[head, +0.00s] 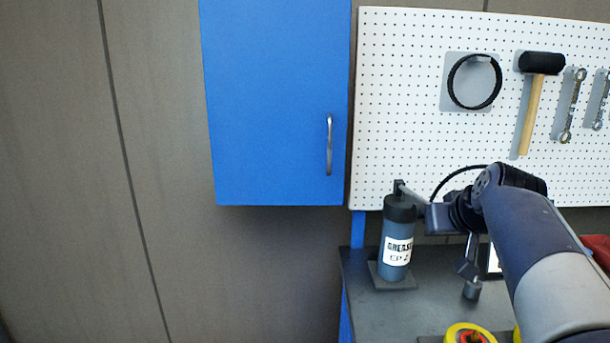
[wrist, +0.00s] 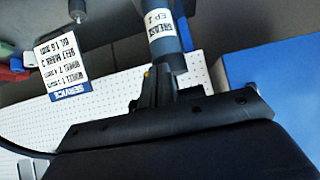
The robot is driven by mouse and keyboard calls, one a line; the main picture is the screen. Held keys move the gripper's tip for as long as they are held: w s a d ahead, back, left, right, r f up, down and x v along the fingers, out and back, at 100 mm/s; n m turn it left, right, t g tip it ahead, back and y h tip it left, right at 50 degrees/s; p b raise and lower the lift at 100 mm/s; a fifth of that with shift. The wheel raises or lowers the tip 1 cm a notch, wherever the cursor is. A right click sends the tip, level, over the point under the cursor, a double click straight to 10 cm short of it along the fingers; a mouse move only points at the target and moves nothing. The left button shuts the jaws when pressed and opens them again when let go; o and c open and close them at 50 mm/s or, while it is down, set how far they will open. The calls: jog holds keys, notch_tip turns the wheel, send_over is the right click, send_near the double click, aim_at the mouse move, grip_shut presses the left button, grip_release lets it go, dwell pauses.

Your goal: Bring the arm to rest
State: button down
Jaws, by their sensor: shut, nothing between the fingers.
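My arm reaches in from the lower right in the head view. My gripper (head: 432,217) is at the height of the top of a grey canister labelled GREASE EP 2 (head: 396,243). The canister stands upright on a small dark base on the bench. In the wrist view my gripper (wrist: 158,84) is shut, with nothing between its fingers. The canister (wrist: 164,32) shows just beyond the fingertips there; I cannot tell whether they touch it.
A blue cabinet (head: 275,105) hangs left of a white pegboard (head: 410,80) with a black ring (head: 474,82), a mallet (head: 541,62) and wrenches (head: 573,105). A service card (wrist: 62,65) shows in the wrist view.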

jog(key=shift+w+f+b, duration=0.15)
jog(key=shift+f+b, duration=0.5)
jog(key=shift+f, duration=0.65)
jog(key=shift+r, duration=0.1)
